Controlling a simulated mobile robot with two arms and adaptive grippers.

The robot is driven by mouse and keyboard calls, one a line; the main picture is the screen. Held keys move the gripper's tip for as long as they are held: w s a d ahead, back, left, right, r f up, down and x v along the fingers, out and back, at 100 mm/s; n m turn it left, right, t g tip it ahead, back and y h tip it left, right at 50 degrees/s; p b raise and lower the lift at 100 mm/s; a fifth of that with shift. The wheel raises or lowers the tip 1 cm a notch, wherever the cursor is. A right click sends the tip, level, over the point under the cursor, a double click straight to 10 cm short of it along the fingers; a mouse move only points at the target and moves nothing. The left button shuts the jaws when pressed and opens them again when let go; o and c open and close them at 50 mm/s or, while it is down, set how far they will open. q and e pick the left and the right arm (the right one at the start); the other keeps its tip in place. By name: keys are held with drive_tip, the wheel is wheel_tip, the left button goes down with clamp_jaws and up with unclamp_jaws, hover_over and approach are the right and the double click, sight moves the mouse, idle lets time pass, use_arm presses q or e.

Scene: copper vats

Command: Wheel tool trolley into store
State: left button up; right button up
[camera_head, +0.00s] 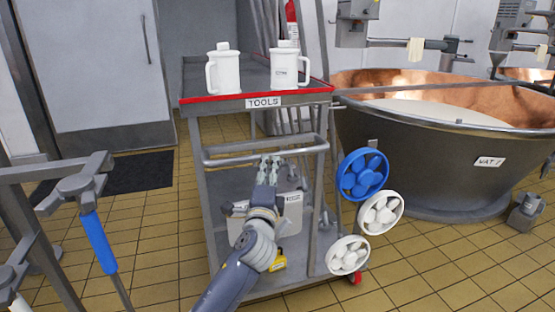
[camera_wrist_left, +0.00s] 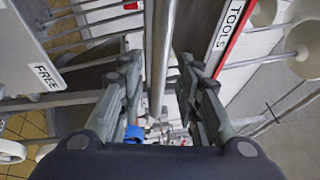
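The tool trolley (camera_head: 262,100) stands upright in the middle of the head view. It is a grey frame with a red-edged top marked TOOLS, and a horizontal push bar (camera_head: 225,160) on its near side. Two white lidded jugs (camera_head: 223,72) (camera_head: 284,68) stand on top. My left gripper (camera_head: 270,163) is at the push bar. In the left wrist view its fingers (camera_wrist_left: 158,78) are spread with a metal bar (camera_wrist_left: 160,45) running between them, and gaps show beside the bar. The TOOLS label also shows there (camera_wrist_left: 229,24). My right gripper is not in view.
A large copper-lined vat marked VAT 2 (camera_head: 440,150) stands close right of the trolley. Blue and white handwheels (camera_head: 362,175) hang at the trolley's right side. A grey door (camera_head: 100,65) and dark mat (camera_head: 140,172) are at back left. A blue-handled tool (camera_head: 98,242) is at near left.

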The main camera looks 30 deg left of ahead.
use_arm(q)
drive_tip(key=b+x, duration=0.1)
drive_tip(key=x, duration=1)
drive_tip(key=shift+s, duration=0.15)
clamp_jaws()
